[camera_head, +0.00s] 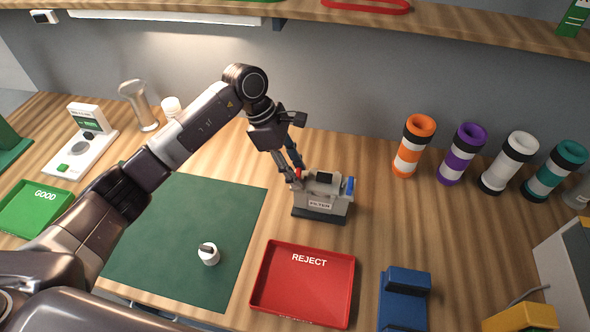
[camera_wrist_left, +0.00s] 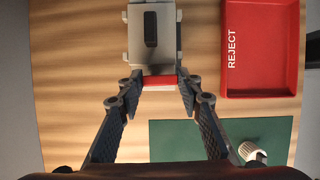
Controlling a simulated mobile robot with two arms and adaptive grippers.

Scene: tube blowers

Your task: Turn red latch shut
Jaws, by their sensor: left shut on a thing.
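The grey device labelled FILTER (camera_head: 322,196) stands on the wooden table right of the green mat, and its top shows in the left wrist view (camera_wrist_left: 152,38). The red latch (camera_wrist_left: 160,82) is at the device's end nearest my gripper. In the head view only a bit of the red latch (camera_head: 298,173) shows. A blue latch (camera_head: 349,186) is at the device's other end. My left gripper (camera_head: 293,176) reaches down to the device from above. In the left wrist view my left gripper (camera_wrist_left: 159,83) has its fingertips on both sides of the red latch. My right gripper is out of view.
A red REJECT tray (camera_head: 303,286) lies in front of the device. A green mat (camera_head: 200,207) with a small white part (camera_head: 208,254) lies left. Several coloured tubes (camera_head: 413,147) stand at the right. A blue stand (camera_head: 404,300) is front right.

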